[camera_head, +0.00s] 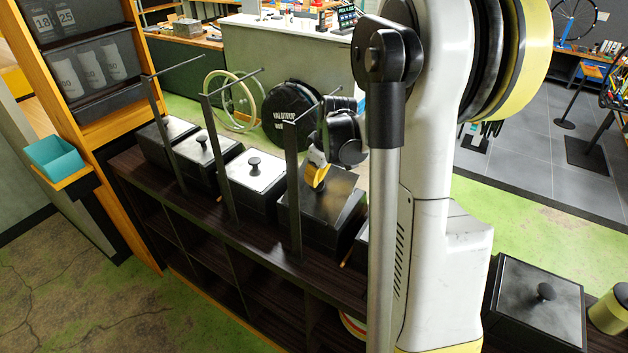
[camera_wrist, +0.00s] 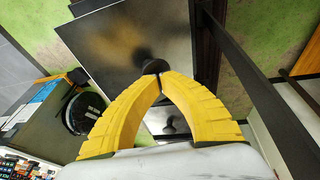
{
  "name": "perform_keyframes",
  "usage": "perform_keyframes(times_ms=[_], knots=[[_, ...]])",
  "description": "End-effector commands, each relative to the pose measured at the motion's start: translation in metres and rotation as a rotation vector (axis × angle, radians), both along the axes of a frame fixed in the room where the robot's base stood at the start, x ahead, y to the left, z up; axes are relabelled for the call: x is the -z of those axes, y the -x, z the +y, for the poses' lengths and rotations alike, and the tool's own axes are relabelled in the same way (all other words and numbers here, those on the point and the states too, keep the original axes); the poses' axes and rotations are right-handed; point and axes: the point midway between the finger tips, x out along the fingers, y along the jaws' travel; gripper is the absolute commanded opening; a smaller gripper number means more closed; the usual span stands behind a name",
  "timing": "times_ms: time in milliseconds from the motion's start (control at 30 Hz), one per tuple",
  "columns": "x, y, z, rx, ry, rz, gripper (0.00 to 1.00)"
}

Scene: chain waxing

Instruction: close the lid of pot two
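Several dark, square pots stand in a row on a dark wooden shelf unit. No numbers show on them, so I cannot tell which is pot two from markings. My gripper (camera_head: 319,184) is over the dark lid (camera_head: 338,207) of the fourth pot from the left, which looks roughly flat on its box. In the wrist view, the yellow fingertips (camera_wrist: 161,76) are together, right at the lid's black knob (camera_wrist: 150,64). Whether they touch or pinch the knob is unclear. The dark lid (camera_wrist: 120,45) fills the upper middle there.
Three lidded pots (camera_head: 168,133), (camera_head: 207,148), (camera_head: 258,172) stand to the left. Thin black posts (camera_head: 292,185) with arms rise along the shelf front. Another pot (camera_head: 540,300) and a yellow-green can (camera_head: 610,310) are at the right. My arm hides part of the row.

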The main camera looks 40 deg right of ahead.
Motion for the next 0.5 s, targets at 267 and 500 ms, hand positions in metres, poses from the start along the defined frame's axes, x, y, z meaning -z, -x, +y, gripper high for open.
perform_keyframes(times_ms=[267, 500], knots=[[0.004, -0.002, -0.005, 0.001, -0.046, 0.017, 0.0], [0.012, -0.005, -0.015, 0.002, -0.151, 0.052, 0.0]])
